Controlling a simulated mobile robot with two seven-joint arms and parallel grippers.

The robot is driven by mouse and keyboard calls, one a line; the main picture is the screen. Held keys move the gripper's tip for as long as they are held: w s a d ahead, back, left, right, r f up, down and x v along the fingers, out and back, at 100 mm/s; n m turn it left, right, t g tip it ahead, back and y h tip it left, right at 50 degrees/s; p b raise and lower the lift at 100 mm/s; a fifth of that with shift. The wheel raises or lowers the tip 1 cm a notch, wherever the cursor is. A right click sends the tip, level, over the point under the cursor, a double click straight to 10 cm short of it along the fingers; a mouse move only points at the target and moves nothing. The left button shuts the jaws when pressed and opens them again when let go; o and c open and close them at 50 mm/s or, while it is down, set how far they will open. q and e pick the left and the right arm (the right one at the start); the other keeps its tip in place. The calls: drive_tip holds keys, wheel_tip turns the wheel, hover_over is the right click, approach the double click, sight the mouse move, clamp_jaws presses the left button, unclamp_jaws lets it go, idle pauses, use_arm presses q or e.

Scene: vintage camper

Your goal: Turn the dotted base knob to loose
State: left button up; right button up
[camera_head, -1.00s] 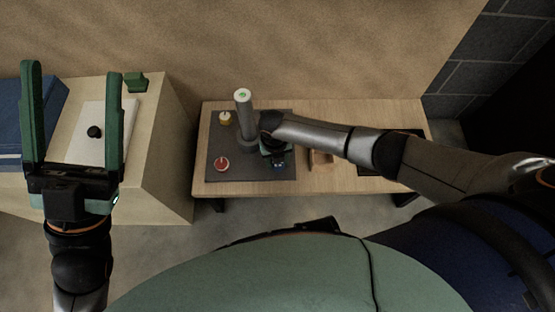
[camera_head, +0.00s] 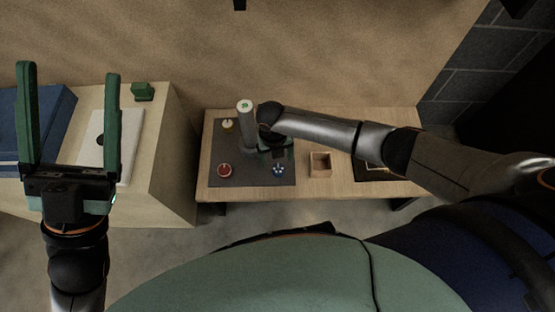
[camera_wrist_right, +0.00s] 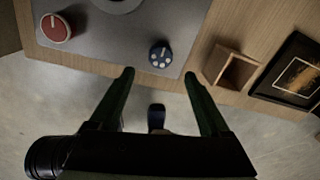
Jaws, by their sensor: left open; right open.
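The dotted base knob is a dark blue knob (camera_head: 278,169) with white dots, on the front right of a grey mat or plate (camera_head: 252,178). In the right wrist view the dotted knob (camera_wrist_right: 160,54) lies just beyond the fingertips, between the lines of the two fingers. My right gripper (camera_wrist_right: 159,74) is open and empty, apart from the knob. In the head view its fingers are mostly hidden by its own arm, beside the grey post. My left gripper (camera_head: 69,71) is open and empty above the left counter.
A red knob (camera_head: 225,169), a yellowish knob (camera_head: 228,125) and a tall grey post (camera_head: 246,128) stand on the same plate. A small open wooden box (camera_head: 320,165) and a dark framed item (camera_head: 372,169) are to the right. A blue case (camera_head: 50,118) and pale panel (camera_head: 128,138) lie left.

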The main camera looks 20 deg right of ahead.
use_arm(q)
drive_tip(key=w+f+n+y+p, duration=0.1)
drive_tip(key=w+f+n+y, duration=0.3)
drive_tip(key=f+y, duration=0.1)
drive_tip(key=shift+w+a+y, duration=0.2)
drive_tip(key=shift+a+y, duration=0.25)
drive_tip(key=shift+y, duration=0.05)
use_arm(e)
wheel_tip(320, 180, up, 5)
drive_tip(key=shift+a+f, duration=0.1)
drive_tip(key=shift+f, duration=0.05)
use_arm(q)
drive_tip(key=shift+s+r, duration=0.1)
drive_tip(key=shift+r, duration=0.05)
